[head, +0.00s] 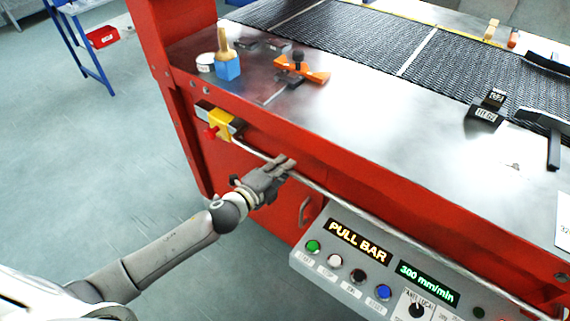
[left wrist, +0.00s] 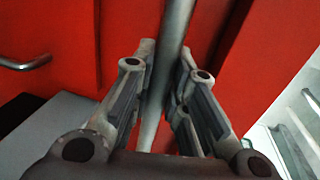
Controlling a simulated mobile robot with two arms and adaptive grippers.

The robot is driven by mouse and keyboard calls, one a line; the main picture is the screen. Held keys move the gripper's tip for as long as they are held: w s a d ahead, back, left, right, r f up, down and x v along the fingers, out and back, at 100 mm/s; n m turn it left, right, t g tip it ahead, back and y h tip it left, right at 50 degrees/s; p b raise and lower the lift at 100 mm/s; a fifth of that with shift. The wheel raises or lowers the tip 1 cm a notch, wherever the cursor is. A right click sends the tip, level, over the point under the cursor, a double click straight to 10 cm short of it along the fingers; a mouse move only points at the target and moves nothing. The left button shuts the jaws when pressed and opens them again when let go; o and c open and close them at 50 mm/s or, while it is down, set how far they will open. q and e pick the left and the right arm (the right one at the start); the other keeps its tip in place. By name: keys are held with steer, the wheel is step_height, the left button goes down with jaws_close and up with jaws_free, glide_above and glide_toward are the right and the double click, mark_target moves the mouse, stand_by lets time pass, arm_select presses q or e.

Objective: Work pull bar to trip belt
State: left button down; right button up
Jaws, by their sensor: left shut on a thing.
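The pull bar (head: 350,208) is a thin grey metal rod along the front of the red machine. It runs from a yellow and red end piece (head: 220,122) at the left down toward the lower right. My left gripper (head: 283,166) is shut on the bar near its left part. In the left wrist view the bar (left wrist: 177,25) passes between the two fingers (left wrist: 162,75). A lit display (head: 358,241) below the bar reads PULL BAR. My right gripper is not in view.
The control panel (head: 340,285) with coloured buttons sits below the bar. A door handle (head: 304,211) is close below my left gripper. The steel table top (head: 375,130) holds a blue block (head: 228,69), an orange clamp (head: 302,70) and dark fixtures beside the mesh belt (head: 350,40).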

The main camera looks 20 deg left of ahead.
arm_select(q)
steer(key=shift+s+a+f, duration=0.1)
steer(key=shift+s, duration=0.3)
steer(key=c, duration=1.7)
jaws_free()
steer(key=shift+f, duration=0.1)
steer(key=shift+o, duration=1.4)
steer(key=shift+s+a, duration=0.1)
steer(key=shift+a, duration=0.05)
steer(key=v, duration=1.2)
